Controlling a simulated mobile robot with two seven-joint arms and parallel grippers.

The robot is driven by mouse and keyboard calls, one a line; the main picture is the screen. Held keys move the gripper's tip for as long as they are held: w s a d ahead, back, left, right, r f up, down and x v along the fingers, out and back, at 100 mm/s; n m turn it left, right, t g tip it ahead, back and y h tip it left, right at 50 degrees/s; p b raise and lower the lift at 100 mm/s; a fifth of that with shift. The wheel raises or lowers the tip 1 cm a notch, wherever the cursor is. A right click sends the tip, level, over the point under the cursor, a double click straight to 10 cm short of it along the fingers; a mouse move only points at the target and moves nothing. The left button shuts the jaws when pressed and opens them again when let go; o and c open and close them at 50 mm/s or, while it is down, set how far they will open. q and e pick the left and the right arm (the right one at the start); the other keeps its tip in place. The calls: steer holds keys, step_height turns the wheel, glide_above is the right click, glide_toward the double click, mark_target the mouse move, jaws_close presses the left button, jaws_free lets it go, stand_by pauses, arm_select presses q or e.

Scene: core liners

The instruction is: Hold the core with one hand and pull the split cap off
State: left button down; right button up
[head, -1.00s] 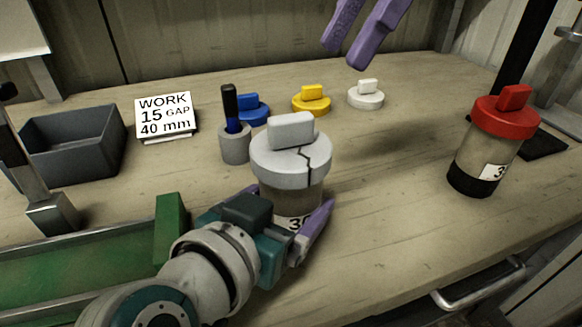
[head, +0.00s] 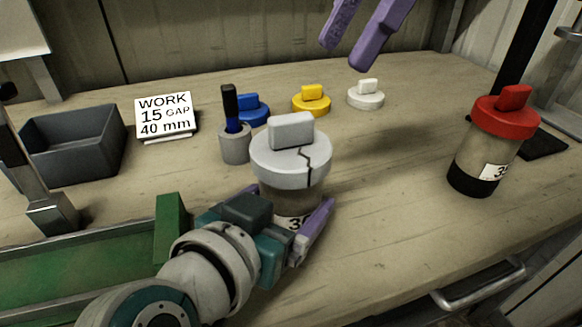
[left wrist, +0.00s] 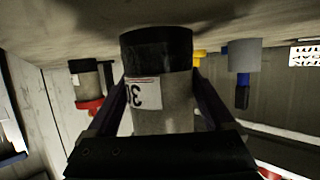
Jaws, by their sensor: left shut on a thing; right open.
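The core (head: 272,198) stands upright on the bench in the middle of the head view, with a light grey cap (head: 285,160) on top. A dark jagged crack runs down the cap's top and side, and a block-shaped grip rises from it. My left gripper (head: 300,222) is shut around the core's body below the cap. In the left wrist view, the core (left wrist: 165,105) sits upside down between the fingers, its black end and printed label showing. My right gripper (head: 362,38) is open and empty, above and behind the core at the top edge of the head view.
A red-capped core (head: 488,145) stands at the right. Blue (head: 254,108), yellow (head: 311,101) and white (head: 366,96) caps lie behind. A grey cup (head: 235,145) with a marker, a sign (head: 166,118), a dark bin (head: 75,145) and a green tray (head: 75,265) are left.

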mark_target(293, 118)
steer(key=shift+o, duration=0.7)
steer(key=shift+s+a+r+n, duration=0.15)
steer(key=shift+n, duration=0.45)
steer(key=o, duration=0.3)
steer(key=s+a+r+n+t+h, duration=0.1)
steer(key=n, duration=0.3)
steer(key=s+a+r+n+t+h, duration=0.1)
steer(key=n, duration=0.3)
steer(key=s+a+r+n+t+h, duration=0.1)
steer(key=n+h, duration=0.1)
steer(key=n, duration=0.2)
steer(key=shift+s+a+n, duration=0.1)
steer(key=shift+s+n, duration=0.2)
steer(key=shift+n, duration=0.1)
steer(key=f+n, duration=0.1)
steer(key=f, duration=0.2)
steer(key=w+a+f+n+t, duration=0.1)
steer(key=f, duration=0.3)
steer(key=f+n, duration=0.1)
steer(key=f, duration=0.3)
steer(key=shift+w+a+n+t, duration=0.3)
steer(key=shift+w+a+n, duration=0.05)
steer(key=shift+a+n, duration=0.05)
steer(key=shift+c, duration=0.3)
jaws_close()
steer(key=c, duration=0.6)
jaws_free()
steer(key=shift+r, duration=0.1)
jaws_close()
